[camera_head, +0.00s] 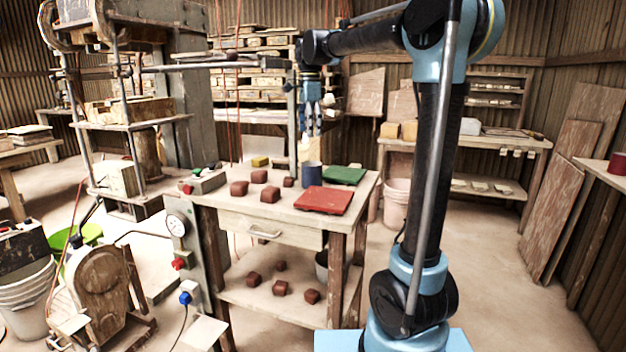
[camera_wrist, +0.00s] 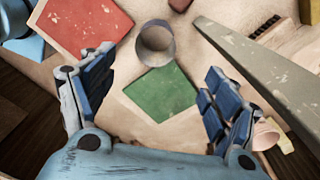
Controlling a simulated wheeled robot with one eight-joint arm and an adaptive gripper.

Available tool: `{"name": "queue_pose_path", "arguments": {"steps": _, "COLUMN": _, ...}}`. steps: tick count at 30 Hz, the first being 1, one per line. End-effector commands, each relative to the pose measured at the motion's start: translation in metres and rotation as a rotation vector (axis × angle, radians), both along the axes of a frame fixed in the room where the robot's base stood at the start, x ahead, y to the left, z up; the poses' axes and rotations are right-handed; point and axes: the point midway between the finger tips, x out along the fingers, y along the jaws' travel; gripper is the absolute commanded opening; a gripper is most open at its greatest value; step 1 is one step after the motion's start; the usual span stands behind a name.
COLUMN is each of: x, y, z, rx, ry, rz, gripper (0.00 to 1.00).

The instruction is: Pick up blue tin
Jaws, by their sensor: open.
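The blue tin (camera_head: 312,174) stands upright on the wooden work table (camera_head: 285,208), between the red tile and the green tile. In the wrist view the tin (camera_wrist: 156,38) shows from above as a round, open-topped cylinder at the upper middle. My gripper (camera_head: 314,128) is above the table, over the tin's area and apart from it. In the wrist view my gripper (camera_wrist: 152,95) has its two blue-padded fingers spread wide, with nothing between them. The tin lies beyond the fingertips in that view.
A red tile (camera_head: 323,200) and a green tile (camera_head: 344,175) lie beside the tin. A grey upright post (camera_wrist: 270,80) crosses the wrist view's right side.

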Motion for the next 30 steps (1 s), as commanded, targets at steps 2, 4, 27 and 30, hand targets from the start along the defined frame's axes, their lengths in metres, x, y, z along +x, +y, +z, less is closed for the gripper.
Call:
{"name": "queue_pose_path", "arguments": {"steps": 2, "x": 0.002, "y": -0.001, "z": -0.007, "rx": 0.000, "ry": 0.001, "rz": -0.006, "gripper": 0.80}}
{"name": "queue_pose_path", "arguments": {"steps": 4, "x": 0.002, "y": -0.002, "z": -0.017, "rx": 0.000, "ry": 0.001, "rz": -0.008, "gripper": 0.80}}
{"name": "queue_pose_path", "arguments": {"steps": 27, "x": 0.001, "y": -0.007, "z": -0.120, "rx": 0.000, "ry": 0.000, "rz": -0.011, "gripper": 0.80}}
{"name": "queue_pose_path", "arguments": {"steps": 30, "x": 0.000, "y": -0.008, "z": -0.127, "rx": 0.000, "ry": 0.000, "rz": -0.011, "gripper": 0.80}}
